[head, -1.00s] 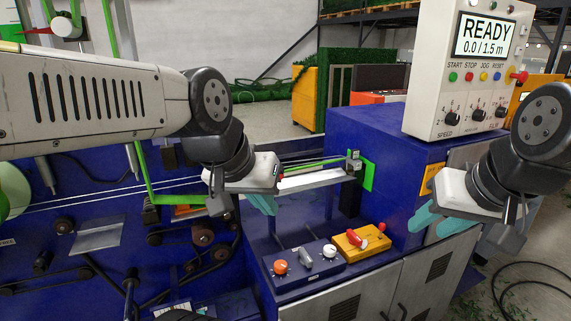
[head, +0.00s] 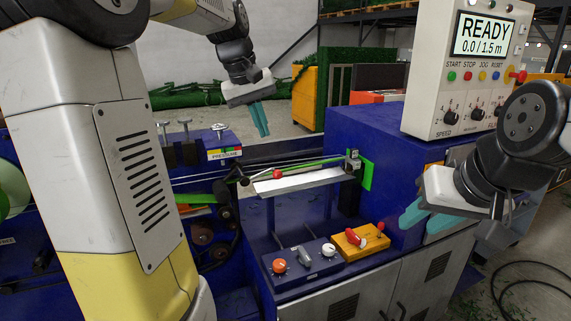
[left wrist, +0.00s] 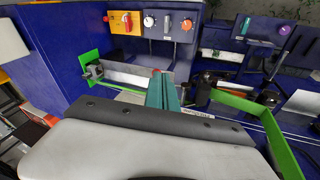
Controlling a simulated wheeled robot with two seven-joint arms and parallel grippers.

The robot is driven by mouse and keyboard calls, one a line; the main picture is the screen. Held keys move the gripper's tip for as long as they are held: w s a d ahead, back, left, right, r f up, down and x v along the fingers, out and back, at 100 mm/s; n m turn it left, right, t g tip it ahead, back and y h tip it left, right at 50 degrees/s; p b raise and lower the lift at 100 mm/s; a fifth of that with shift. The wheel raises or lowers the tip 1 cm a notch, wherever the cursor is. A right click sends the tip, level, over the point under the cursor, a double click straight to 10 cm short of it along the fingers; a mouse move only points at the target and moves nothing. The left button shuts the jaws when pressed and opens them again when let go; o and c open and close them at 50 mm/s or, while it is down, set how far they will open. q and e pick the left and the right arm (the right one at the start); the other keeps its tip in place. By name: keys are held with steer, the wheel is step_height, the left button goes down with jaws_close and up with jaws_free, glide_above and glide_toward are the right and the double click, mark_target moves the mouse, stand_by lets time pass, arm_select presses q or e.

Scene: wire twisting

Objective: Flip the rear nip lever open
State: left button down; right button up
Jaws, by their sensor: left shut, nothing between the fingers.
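A small red knob (head: 277,173) by a dark arm stands at the left end of the pale bar under the green strip, and looks like a nip lever's end. I cannot tell for sure whether it is the rear nip lever, or whether it is open. My left gripper (head: 262,134) is shut and empty, fingers down, above and behind the red knob and apart from it. In the left wrist view its teal fingers (left wrist: 163,88) hide part of the pale bar. My right gripper (head: 420,222) looks open and empty by the blue cabinet's front.
The pale bar (head: 305,182) runs to a bracket on the blue cabinet (head: 385,140). A panel with knobs (head: 305,265) and a yellow box with red levers (head: 360,241) sit in front. A "PRESSURE" block (head: 224,153) stands left. The control box (head: 465,75) stands right.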

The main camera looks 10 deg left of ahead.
arm_select(q)
steer(key=n+g, duration=0.1)
steer(key=n, duration=0.1)
glide_above(276, 171)
steer(key=s+a, duration=0.4)
steer(key=f, duration=0.2)
steer(key=shift+w+d, duration=0.15)
steer(key=shift+d, duration=0.05)
steer(key=x, duration=1.4)
steer(key=shift+d, duration=0.25)
